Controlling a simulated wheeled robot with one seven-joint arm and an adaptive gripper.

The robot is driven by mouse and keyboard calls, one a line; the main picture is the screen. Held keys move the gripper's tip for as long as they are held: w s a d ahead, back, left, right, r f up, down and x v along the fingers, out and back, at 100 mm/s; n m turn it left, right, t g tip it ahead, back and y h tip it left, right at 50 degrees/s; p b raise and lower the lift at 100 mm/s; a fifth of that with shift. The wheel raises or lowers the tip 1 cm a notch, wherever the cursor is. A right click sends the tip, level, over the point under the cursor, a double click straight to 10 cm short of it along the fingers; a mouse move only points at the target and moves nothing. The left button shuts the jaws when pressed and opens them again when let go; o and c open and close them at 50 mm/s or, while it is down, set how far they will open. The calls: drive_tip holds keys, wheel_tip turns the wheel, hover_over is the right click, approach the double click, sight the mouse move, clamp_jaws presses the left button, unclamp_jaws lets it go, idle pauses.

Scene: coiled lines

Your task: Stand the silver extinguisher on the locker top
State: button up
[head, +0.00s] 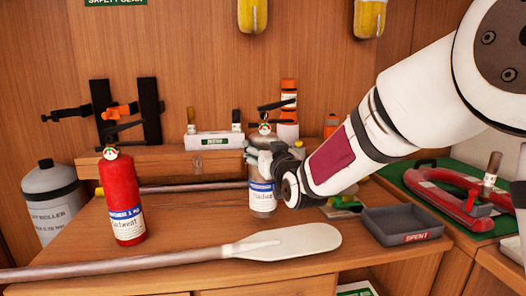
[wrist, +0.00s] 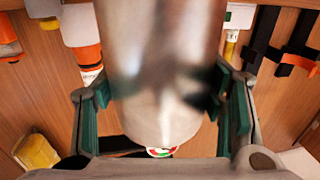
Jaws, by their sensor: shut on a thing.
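The silver extinguisher (head: 262,199) is upright in the middle of the head view, with a white and blue label and a dark handle on top. My gripper (head: 262,162) is shut around its upper body. In the wrist view the silver body (wrist: 160,60) fills the space between the green-padded fingers, and its round gauge shows below. The wooden locker top (head: 185,222) spreads under and around it. The extinguisher's base appears close to this wood; I cannot tell whether it touches.
A red extinguisher (head: 122,195) stands at the left. A paddle (head: 285,241) lies along the front edge, and a pole (head: 190,188) lies behind. A dark tray (head: 402,226) is at right. A raised wooden box (head: 170,162) with a white holder is at the back.

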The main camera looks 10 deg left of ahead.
drive_tip(key=shift+f, duration=1.35)
drive_tip(key=shift+b, duration=0.35)
drive_tip(key=o, duration=1.5)
drive_tip(key=shift+f, duration=0.45)
drive_tip(key=o, duration=0.4)
drive_tip(key=shift+r, duration=0.1)
drive_tip(key=shift+o, duration=0.2)
drive_tip(key=shift+r, duration=0.1)
drive_tip(key=v, duration=1.2)
drive_tip(key=shift+p, duration=0.3)
